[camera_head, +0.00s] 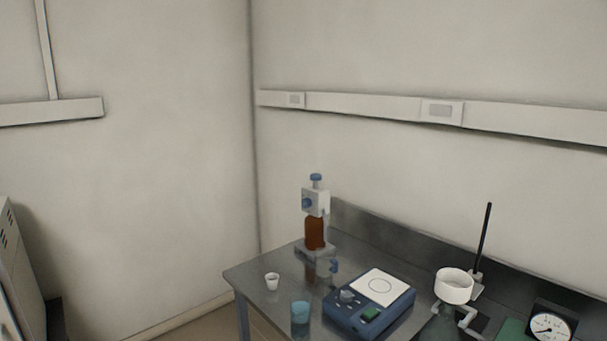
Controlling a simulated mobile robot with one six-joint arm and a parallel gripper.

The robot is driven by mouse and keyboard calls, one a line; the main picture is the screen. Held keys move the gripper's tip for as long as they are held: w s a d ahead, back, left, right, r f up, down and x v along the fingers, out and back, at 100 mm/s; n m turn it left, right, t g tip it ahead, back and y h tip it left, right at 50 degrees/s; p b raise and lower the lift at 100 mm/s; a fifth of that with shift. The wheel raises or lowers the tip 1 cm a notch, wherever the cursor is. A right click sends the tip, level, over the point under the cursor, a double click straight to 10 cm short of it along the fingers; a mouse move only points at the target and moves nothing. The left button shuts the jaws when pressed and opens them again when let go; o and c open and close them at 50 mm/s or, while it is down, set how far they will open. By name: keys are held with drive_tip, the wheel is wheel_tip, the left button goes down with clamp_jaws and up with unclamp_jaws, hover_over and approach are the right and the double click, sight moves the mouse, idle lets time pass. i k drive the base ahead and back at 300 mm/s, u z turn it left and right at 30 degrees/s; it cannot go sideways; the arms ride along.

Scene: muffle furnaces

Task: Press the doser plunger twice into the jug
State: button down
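The doser (315,230) stands upright near the back left corner of the metal bench. It has an amber bottle, a white and blue head and a blue plunger cap (316,177) on top. A small white cup (272,281) stands in front of it to the left. A blue translucent cup (300,311) stands nearer the front edge. Neither is directly under the doser's head, and I cannot tell which one is the jug. My gripper is not in view.
A blue balance (343,316) with a white plate sits right of the cups. A grey cabinet (18,275) is at far left. A low backsplash borders the bench (245,275).

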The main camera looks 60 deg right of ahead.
sight(315, 177)
drive_tip(key=z, duration=0.15)
drive_tip(key=i, duration=0.9)
drive_tip(key=u, duration=0.1)
